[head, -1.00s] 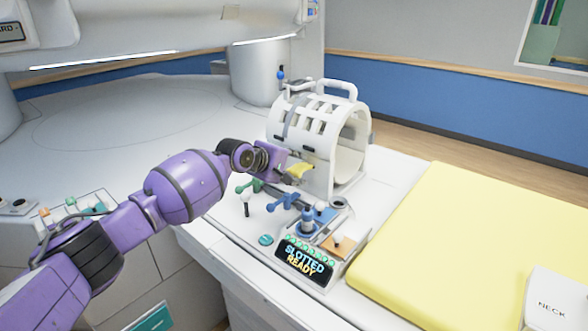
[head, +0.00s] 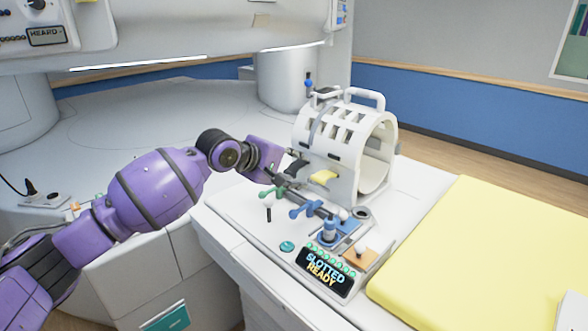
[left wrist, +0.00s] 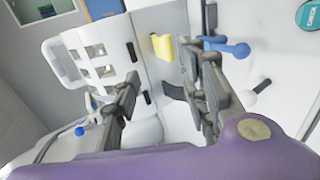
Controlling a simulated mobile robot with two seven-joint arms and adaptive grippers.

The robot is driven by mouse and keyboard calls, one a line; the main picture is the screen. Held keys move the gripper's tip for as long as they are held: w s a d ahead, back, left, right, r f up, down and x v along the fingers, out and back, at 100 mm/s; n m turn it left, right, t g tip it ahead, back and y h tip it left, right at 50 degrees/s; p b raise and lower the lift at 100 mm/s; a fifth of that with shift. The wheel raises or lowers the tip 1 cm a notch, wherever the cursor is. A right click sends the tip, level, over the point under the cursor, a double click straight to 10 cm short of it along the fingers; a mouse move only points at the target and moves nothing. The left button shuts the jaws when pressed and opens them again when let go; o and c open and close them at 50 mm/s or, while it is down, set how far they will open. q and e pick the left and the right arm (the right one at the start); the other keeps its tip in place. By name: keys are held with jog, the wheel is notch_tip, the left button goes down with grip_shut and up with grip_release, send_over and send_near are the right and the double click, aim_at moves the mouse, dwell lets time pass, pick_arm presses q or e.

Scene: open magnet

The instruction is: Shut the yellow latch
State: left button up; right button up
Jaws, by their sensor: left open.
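The yellow latch (head: 323,177) is a short flat tab low on the near side of the white ring-shaped coil (head: 320,129). It also shows in the left wrist view (left wrist: 162,46), beyond the space between my fingers. My left gripper (head: 291,175) is open and empty just to the left of the latch, with a small gap between them. Its two dark fingers stand well apart in the left wrist view (left wrist: 165,88). I cannot tell whether the latch is fully seated. My right gripper is not in view.
Green (head: 273,191) and blue (head: 307,209) handles stand close below my gripper. A yellow pad (head: 480,250) lies to the right. The white top left of the green handle is clear.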

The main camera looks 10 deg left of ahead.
aim_at(317, 181)
pick_arm(q)
jog(key=shift+s+a, duration=0.1)
jog(key=shift+s, duration=0.05)
jog(key=shift+c, duration=0.2)
